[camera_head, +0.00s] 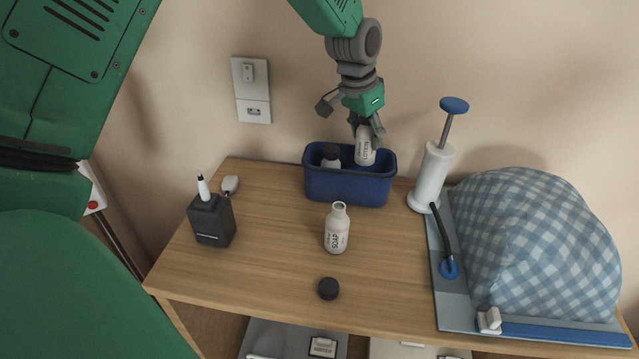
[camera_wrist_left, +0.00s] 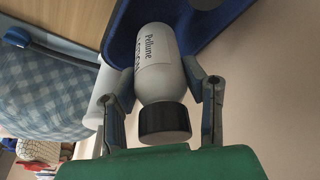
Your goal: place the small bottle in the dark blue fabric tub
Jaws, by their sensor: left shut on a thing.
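The dark blue fabric tub (camera_head: 346,187) stands at the back of the wooden table against the wall. My left gripper (camera_head: 367,135) is shut on a small white lotion bottle (camera_head: 365,150), which is at the tub's right side with its lower part behind or inside the rim. In the left wrist view the bottle (camera_wrist_left: 157,70) sits between the fingers (camera_wrist_left: 165,105), its black cap toward the gripper, with the blue tub (camera_wrist_left: 205,20) beyond. Another white bottle with a dark cap (camera_head: 331,157) stands in the tub's left part. My right gripper is not in view.
An uncapped white soap bottle (camera_head: 337,230) stands in front of the tub, with a black cap (camera_head: 328,289) near the front edge. A black box (camera_head: 211,220) is at left. A white pump (camera_head: 431,178) and a blue checked cloth bundle (camera_head: 535,240) are at right.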

